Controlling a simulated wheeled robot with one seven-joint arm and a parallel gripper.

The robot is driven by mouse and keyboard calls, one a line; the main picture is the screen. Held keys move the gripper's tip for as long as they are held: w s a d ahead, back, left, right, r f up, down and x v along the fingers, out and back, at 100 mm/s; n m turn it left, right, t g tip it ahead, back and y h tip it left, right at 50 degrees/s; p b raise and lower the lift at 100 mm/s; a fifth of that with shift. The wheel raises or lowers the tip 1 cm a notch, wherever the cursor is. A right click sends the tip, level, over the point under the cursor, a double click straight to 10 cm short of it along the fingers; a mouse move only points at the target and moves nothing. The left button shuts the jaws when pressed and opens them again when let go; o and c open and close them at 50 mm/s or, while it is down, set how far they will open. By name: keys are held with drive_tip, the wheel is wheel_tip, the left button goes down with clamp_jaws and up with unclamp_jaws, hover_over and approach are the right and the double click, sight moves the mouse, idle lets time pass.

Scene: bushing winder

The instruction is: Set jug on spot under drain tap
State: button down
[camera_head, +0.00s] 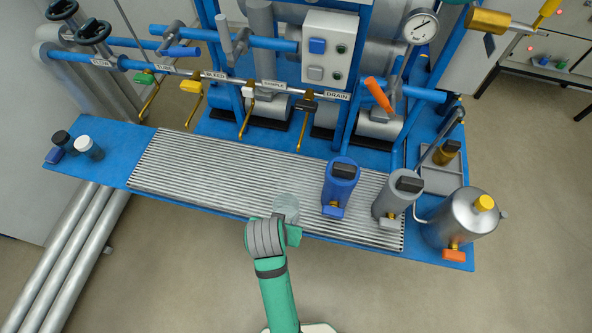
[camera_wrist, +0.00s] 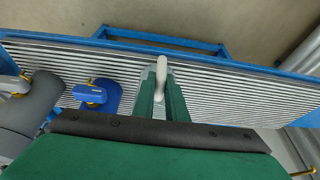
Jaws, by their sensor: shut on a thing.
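A clear, see-through jug (camera_head: 286,203) is at the front edge of the ribbed drip tray, directly beyond my gripper (camera_head: 284,224). Its base is hard to make out, so I cannot tell whether it touches the tray. In the wrist view my gripper (camera_wrist: 162,98) is shut on a pale upright piece, apparently the jug's handle (camera_wrist: 161,70); the clear body hardly shows there. The DRAIN label (camera_head: 337,95) is on the pipe at the back. A brass tap with a black handle (camera_head: 306,107) hangs just left of it, its spout (camera_head: 300,137) pointing down toward the tray's back.
The ribbed tray (camera_head: 200,170) is bare left of the jug. A blue canister (camera_head: 340,183) stands close right, then a grey canister (camera_head: 396,195) and a steel tank (camera_head: 462,217). Other taps hang left: white (camera_head: 249,93), yellow (camera_head: 191,87), green (camera_head: 143,78).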

drive_tip(key=shift+w+d+f, duration=0.6)
drive_tip(key=shift+w+d, duration=0.2)
drive_tip(key=shift+w, duration=1.95)
drive_tip(key=shift+w+d+f, duration=0.55)
drive_tip(key=shift+w+d, duration=0.3)
drive_tip(key=shift+w, duration=1.9)
drive_tip(key=shift+w+d+f, duration=0.6)
drive_tip(key=shift+w+d, duration=0.2)
drive_tip(key=shift+w, duration=1.95)
drive_tip(key=c, duration=1.8)
unclamp_jaws()
drive_tip(key=shift+o, duration=0.2)
